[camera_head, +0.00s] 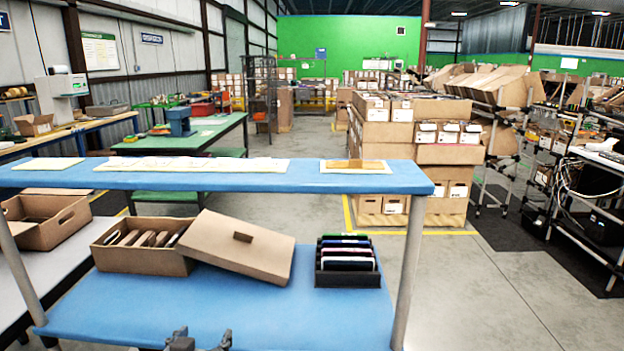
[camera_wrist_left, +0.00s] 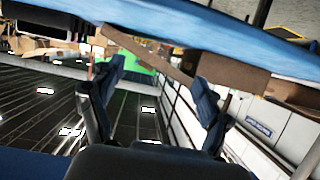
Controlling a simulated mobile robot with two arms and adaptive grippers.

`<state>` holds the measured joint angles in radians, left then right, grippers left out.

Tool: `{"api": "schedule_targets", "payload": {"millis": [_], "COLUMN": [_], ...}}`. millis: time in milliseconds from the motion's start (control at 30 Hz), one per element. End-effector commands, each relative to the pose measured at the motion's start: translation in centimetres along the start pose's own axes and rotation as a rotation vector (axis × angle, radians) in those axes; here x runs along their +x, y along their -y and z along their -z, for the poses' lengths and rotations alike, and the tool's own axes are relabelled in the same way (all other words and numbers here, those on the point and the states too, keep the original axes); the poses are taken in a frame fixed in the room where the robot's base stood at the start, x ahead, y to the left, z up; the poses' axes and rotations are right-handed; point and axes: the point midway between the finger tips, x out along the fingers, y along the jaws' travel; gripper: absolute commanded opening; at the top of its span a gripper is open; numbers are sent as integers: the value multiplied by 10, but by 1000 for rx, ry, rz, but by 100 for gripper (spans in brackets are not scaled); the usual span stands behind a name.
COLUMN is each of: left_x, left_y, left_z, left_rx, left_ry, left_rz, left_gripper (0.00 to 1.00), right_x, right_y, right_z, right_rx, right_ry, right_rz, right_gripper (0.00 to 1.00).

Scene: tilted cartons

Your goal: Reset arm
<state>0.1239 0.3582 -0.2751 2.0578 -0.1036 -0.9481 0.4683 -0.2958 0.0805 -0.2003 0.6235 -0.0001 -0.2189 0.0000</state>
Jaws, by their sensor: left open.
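My left gripper (camera_head: 198,341) shows only at the bottom edge of the head view, in front of the blue lower shelf (camera_head: 300,310). In the left wrist view its two fingers (camera_wrist_left: 158,85) stand wide apart with nothing between them. On the shelf, an open brown carton (camera_head: 135,262) holds several flat items. A second brown carton or lid (camera_head: 238,249) leans tilted against its right side. A black rack (camera_head: 347,278) with several upright thin items stands to the right. My right gripper is in neither view.
A blue upper shelf (camera_head: 380,179) with flat sheets and a small brown piece (camera_head: 355,165) spans above, with a grey post (camera_head: 410,270) at right. Another carton (camera_head: 48,222) sits at left. Stacked cartons (camera_head: 448,154) stand behind.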

Motion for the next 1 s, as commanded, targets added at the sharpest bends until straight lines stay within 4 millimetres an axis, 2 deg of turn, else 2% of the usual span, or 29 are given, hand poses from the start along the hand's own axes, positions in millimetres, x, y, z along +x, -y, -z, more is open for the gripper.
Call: {"api": "schedule_targets", "payload": {"millis": [33,167,200,300,400,600,833,900,1000], "left_x": [-9,-42,-57,-96,-130,-189,-250,-235,-223], "left_y": [-3,-9,-11,-14,-16,-20,-22,-23,-24], "left_z": [-22,-82,-104,-152,-185,-229,-262,-273,-290], "left_rx": [2,20,28,49,67,95,118,121,122], "left_ry": [53,217,281,432,551,733,905,903,911], "left_rz": [-1,-2,-5,-17,-33,-69,-115,-113,-114], "left_gripper": [77,77,77,77,77,77,77,77,77], "right_x": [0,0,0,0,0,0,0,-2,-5], "right_y": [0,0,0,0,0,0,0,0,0], "right_z": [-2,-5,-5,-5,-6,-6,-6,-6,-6], "right_rx": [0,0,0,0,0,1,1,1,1], "right_ry": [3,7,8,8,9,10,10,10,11], "right_rz": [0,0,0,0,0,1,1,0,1], "right_gripper": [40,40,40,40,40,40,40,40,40]}}
